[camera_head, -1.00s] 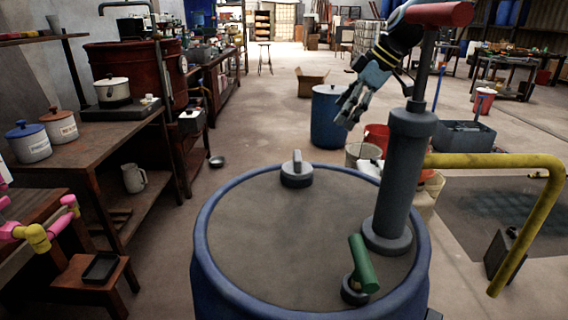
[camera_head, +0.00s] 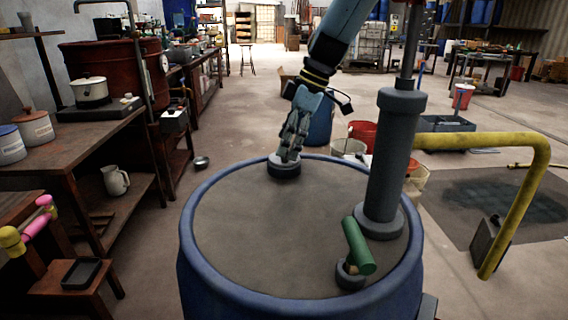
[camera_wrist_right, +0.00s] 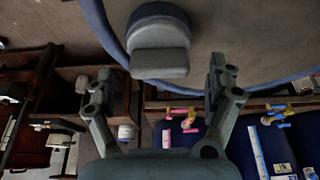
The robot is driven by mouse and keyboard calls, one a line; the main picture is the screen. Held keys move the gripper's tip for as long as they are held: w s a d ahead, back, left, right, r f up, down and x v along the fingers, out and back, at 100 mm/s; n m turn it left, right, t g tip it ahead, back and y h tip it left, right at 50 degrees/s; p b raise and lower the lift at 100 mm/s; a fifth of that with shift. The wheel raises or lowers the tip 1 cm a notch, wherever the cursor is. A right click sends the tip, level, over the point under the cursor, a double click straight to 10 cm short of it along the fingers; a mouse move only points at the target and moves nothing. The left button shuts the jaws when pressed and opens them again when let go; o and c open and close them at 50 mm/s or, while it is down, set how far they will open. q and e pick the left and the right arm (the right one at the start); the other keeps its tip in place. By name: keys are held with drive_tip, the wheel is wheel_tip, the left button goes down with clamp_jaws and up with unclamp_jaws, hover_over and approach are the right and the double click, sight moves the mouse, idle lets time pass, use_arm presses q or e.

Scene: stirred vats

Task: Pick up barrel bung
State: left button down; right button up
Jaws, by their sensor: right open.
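The barrel bung (camera_head: 284,171) is a dark grey round cap with a lighter upright grip. It sits on the lid of the blue barrel (camera_head: 190,240), near the far rim. My right gripper (camera_head: 288,153) points down at the bung from above and covers most of its grip in the head view. In the right wrist view my right gripper (camera_wrist_right: 160,78) is open, with one finger to either side of the bung's grip (camera_wrist_right: 159,62). The frames do not show either finger touching it. My left gripper is not in view.
A grey pump column (camera_head: 390,160) and a green-handled fitting (camera_head: 358,246) stand on the lid's right side. A yellow pipe rail (camera_head: 500,140) is beyond the barrel on the right. A wooden bench (camera_head: 95,140) stands left. The lid's middle is clear.

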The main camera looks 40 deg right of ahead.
drive_tip(key=shift+x, duration=0.8)
drive_tip(key=shift+r, duration=0.1)
drive_tip(key=c, duration=1.3)
drive_tip(key=shift+o, duration=0.2)
